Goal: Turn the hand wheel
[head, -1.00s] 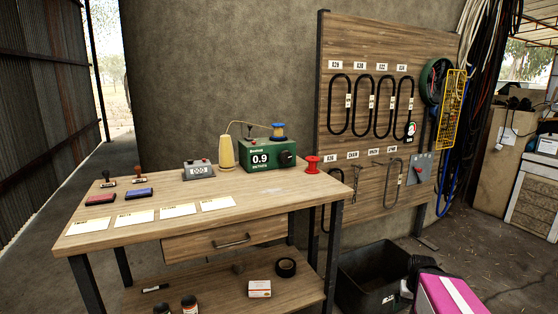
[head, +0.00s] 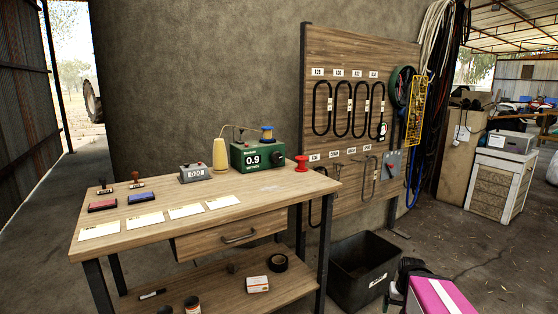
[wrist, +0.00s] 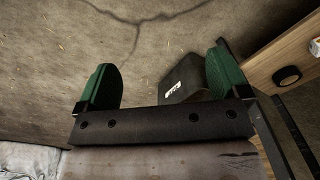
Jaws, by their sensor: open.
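A green counter box (head: 257,155) reading 0.9 stands at the back right of the workbench, with a dark round knob (head: 278,156) on its front. A dark green ring-shaped thing (head: 401,87) is at the top right of the wooden tool board. I cannot tell for sure which of these, if either, is the hand wheel. My gripper (wrist: 161,72) shows in the wrist view with its two green fingers wide apart and nothing between them touching both. It is over the concrete floor, with the black bin (wrist: 184,80) below and beyond it. The gripper is well apart from the counter box.
The workbench (head: 250,205) holds stamps, ink pads, labels, a yellow cone and a red spool. A black bin (head: 345,283) stands on the floor right of it. Open floor (head: 480,250) lies to the right.

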